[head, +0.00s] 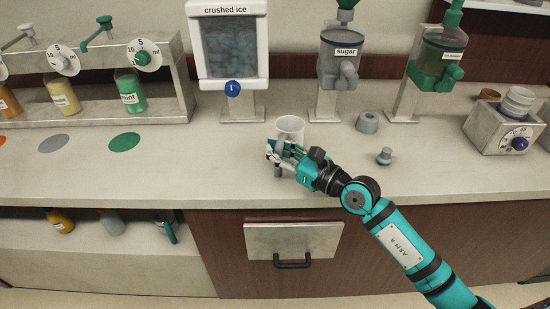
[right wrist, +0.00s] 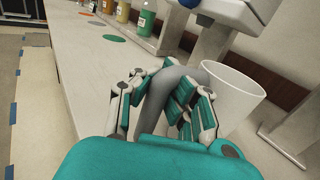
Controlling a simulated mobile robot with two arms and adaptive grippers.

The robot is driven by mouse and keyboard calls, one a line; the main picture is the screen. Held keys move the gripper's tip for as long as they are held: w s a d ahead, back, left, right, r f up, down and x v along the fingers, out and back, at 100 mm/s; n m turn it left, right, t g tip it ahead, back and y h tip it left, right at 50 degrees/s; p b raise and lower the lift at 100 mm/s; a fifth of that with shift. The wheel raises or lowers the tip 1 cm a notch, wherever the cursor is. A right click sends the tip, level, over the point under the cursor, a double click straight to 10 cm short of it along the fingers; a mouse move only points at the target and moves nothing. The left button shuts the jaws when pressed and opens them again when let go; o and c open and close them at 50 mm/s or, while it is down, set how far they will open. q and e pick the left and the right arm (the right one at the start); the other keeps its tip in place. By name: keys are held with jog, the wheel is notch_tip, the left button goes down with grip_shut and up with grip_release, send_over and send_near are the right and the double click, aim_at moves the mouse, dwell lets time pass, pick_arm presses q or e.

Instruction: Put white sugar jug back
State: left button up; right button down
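A white jug (head: 291,126) with a grey handle (right wrist: 168,92) is upright at the counter, in front of the crushed ice dispenser. Its white body (right wrist: 232,92) also shows at the right of the right wrist view. My right gripper (head: 281,155) is at the handle, on the near side of the jug. In the right wrist view its fingers (right wrist: 160,100) lie on both sides of the handle and appear closed on it. Whether the jug's base touches the counter is hard to tell. My left gripper is not in view.
The sugar dispenser (head: 338,55) and a green one (head: 437,60) stand behind to the right. A grey ring (head: 367,122) and grey knob (head: 384,156) lie right of the jug. The counter (head: 190,165) to the left is clear.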

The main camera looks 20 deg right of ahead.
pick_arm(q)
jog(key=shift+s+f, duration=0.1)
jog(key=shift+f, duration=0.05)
pick_arm(e)
jog(key=shift+f, duration=0.1)
jog(key=c, duration=2)
grip_release()
jog(key=shift+f, duration=0.1)
jog(key=o, duration=0.5)
